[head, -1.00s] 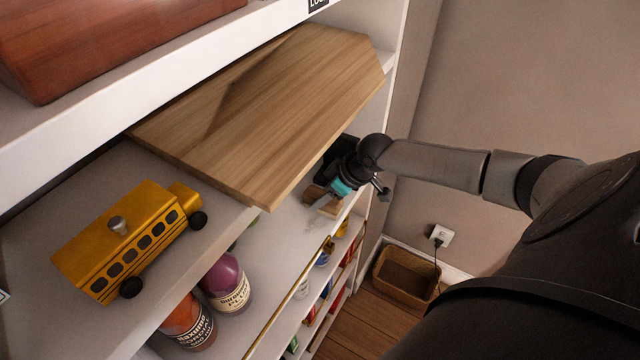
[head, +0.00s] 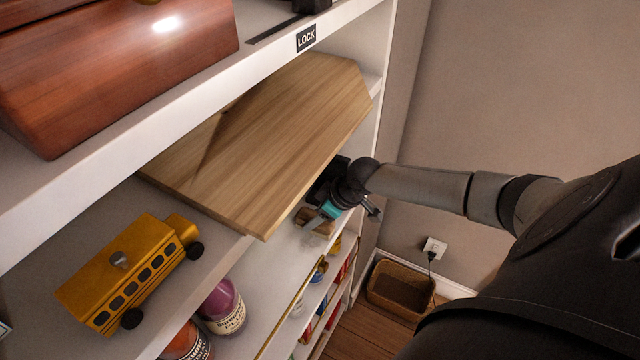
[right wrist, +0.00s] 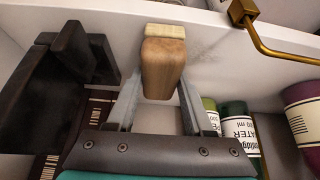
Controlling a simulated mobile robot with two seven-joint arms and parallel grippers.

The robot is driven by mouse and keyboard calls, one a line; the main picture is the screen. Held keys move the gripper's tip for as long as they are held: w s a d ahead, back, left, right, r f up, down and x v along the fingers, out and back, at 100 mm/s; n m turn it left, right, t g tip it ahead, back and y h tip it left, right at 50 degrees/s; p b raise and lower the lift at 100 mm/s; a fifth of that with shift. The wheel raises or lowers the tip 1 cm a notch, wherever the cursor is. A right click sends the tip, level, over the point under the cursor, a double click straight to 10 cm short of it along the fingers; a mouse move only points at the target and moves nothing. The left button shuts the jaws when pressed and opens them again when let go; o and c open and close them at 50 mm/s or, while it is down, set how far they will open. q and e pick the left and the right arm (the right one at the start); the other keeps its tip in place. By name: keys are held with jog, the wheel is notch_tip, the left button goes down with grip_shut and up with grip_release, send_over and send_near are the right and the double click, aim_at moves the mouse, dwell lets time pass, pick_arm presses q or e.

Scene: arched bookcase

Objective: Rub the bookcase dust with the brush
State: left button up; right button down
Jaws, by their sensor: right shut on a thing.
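My right gripper (head: 328,212) reaches into the bookcase shelf below the slanted wooden board. It is shut on the brush (head: 313,221), which has a brown wooden body. In the right wrist view the brush (right wrist: 162,68) sits between the two fingers (right wrist: 155,105), with its pale end against or very near the white shelf surface (right wrist: 100,12). I cannot tell for sure whether it touches. A faint grey smudge of dust (right wrist: 205,47) shows on the shelf right of the brush. My left gripper is not in view.
The slanted wooden board (head: 270,140) overhangs the right arm's reach. A yellow toy bus (head: 125,270) and bottles (head: 222,308) stand to the left. A brass rail (head: 285,318) edges the shelf. A dark block (right wrist: 70,75) is beside the brush. A basket (head: 400,290) is on the floor.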

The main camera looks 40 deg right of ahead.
jog(key=shift+s+a+r+p, duration=0.1)
jog(key=shift+s+a+p, duration=0.1)
jog(key=shift+a+p, duration=0.35)
jog(key=shift+s+a+r+p, duration=0.1)
jog(key=shift+s+a+p, duration=0.1)
jog(key=shift+a+p, duration=0.3)
jog(key=shift+s+a+f+p, duration=0.15)
jog(key=shift+s+a+p, duration=0.1)
jog(key=shift+a+p, duration=0.25)
jog(key=shift+s+a+f+p, duration=0.1)
jog(key=shift+s+a+p, duration=0.2)
jog(key=shift+a, duration=0.35)
jog(key=shift+s+a+p, duration=0.25)
jog(key=shift+a+p, duration=0.4)
jog(key=shift+s+a+f+p, duration=0.1)
jog(key=shift+s+a+p, duration=0.15)
jog(key=shift+a, duration=0.2)
jog(key=shift+s+a+p, duration=0.2)
jog(key=shift+a+p, duration=0.05)
jog(key=shift+a, duration=0.2)
jog(key=shift+s+a+f, duration=0.1)
jog(key=shift+a+f, duration=0.05)
jog(key=r, duration=0.5)
jog(key=shift+w+r, duration=0.1)
jog(key=shift+w, duration=0.1)
jog(key=shift+r, duration=0.6)
